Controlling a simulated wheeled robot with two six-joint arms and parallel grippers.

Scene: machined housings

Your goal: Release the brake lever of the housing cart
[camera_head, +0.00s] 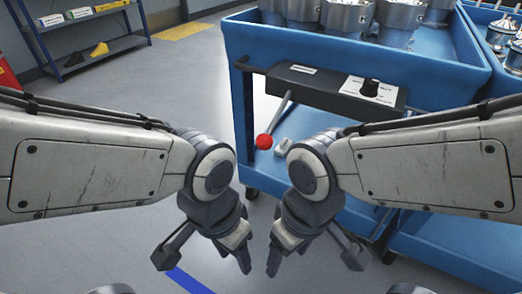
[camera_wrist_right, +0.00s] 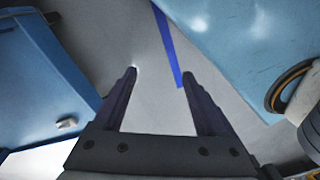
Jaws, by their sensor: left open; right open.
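The blue housing cart (camera_head: 242,122) stands at the right in the head view. Its brake lever (camera_head: 282,112) is a thin grey rod that slants down to the left from below a black panel and ends in a red ball knob (camera_head: 264,141). My left gripper (camera_head: 242,260) is open and empty, below and left of the knob in the picture. My right gripper (camera_head: 276,264) is open and empty, below the knob. It also shows in the right wrist view (camera_wrist_right: 160,76), with only floor between its fingers. Neither gripper touches the lever.
Several metal housings (camera_head: 345,16) stand in the cart's top tray. The black panel (camera_head: 335,92) carries a dark knob (camera_head: 370,87). Another blue cart (camera_head: 505,85) stands at the right edge. A shelf (camera_head: 88,28) stands far left. The floor (camera_head: 185,82) left of the cart is clear.

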